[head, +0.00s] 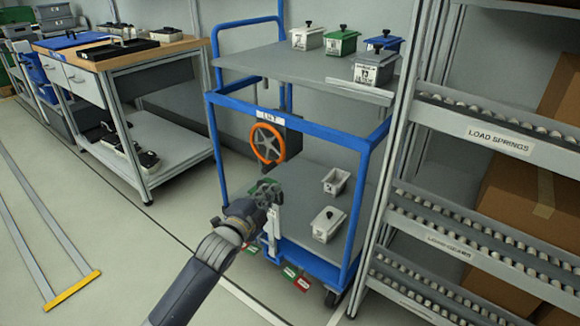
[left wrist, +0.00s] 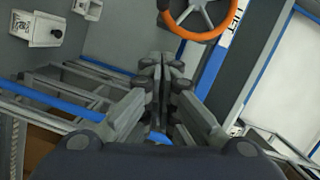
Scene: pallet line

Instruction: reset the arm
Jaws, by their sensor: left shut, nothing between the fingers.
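My left arm (head: 205,262) reaches up from the bottom of the head view. Its gripper (head: 268,188) is in front of the blue-framed cart (head: 225,165), below the orange handwheel (head: 268,143). The gripper is shut and empty. In the left wrist view the closed fingers (left wrist: 163,70) point toward the cart, with the orange wheel (left wrist: 200,35) beyond them and apart from them. A blue and white strip marked LIFT (left wrist: 226,45) runs beside the wheel there. My right gripper is in neither view.
The cart's top shelf (head: 285,62) holds several lidded boxes, one green (head: 341,43). Roller racks (head: 470,225) stand close on the right, a workbench (head: 120,60) at the left.

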